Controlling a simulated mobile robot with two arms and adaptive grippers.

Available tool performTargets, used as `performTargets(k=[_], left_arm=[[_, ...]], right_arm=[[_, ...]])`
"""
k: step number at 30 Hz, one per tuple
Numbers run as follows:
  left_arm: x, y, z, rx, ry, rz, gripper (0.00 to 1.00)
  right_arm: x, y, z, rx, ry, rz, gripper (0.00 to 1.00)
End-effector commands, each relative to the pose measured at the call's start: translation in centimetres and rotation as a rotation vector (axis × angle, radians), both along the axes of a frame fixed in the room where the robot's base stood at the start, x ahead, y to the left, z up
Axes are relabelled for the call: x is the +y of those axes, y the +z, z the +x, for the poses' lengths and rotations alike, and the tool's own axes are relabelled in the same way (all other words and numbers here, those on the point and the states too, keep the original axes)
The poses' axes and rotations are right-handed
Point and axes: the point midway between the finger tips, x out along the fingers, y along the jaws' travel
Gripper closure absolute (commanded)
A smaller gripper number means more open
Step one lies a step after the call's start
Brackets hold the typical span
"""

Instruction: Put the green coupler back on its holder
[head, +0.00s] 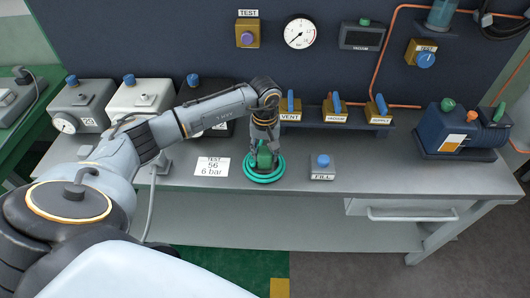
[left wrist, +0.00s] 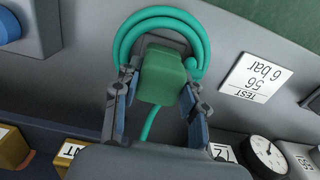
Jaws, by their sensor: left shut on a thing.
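The green coupler (left wrist: 162,75) is a green block between the two fingers of my left gripper (left wrist: 160,100) in the left wrist view. The left gripper (head: 265,150) is shut on it and points down at the bench in the head view. A coiled teal hose (head: 264,176) lies on the bench right under the coupler. The coils also show around the fingertips in the left wrist view (left wrist: 203,45). A grey piece at the coupler's far end is partly hidden by it, so I cannot tell whether the coupler touches its holder. My right gripper is not in view.
A card reading 56, 6 bar (head: 211,166) lies left of the coil. A FILL box with a blue knob (head: 323,168) stands to the right. Blue-handled valves (head: 335,108) stand behind. A blue pump (head: 463,133) is at the far right, with clear bench before it.

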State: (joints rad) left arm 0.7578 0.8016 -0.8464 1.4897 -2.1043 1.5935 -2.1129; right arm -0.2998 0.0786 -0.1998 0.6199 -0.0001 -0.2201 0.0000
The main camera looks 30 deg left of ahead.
Motion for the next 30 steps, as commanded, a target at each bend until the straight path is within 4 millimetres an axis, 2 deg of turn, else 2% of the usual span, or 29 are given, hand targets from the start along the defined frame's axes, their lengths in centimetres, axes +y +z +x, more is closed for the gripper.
performTargets(k=[8, 9, 13, 23, 26, 30], left_arm=[[0.0, -0.2, 0.1, -0.003, 0.0, -0.001, 0.96], [0.0, -0.2, 0.1, -0.003, 0.0, -0.001, 0.56], [0.0, -0.2, 0.0, -0.001, 0.0, 0.0, 0.32], [0.0, -0.1, 0.0, 0.0, 0.0, 0.0, 0.32], [0.0, 0.7, 0.1, -0.002, 0.0, 0.0, 0.32], [0.0, 3.2, 0.1, -0.004, -0.001, 0.0, 0.32]], right_arm=[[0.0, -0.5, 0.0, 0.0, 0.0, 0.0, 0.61], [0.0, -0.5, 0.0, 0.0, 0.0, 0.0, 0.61], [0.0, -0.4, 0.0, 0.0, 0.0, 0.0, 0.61], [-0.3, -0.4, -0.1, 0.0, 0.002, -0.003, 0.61], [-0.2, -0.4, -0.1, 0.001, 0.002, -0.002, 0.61], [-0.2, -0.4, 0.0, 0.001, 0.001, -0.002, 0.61]])
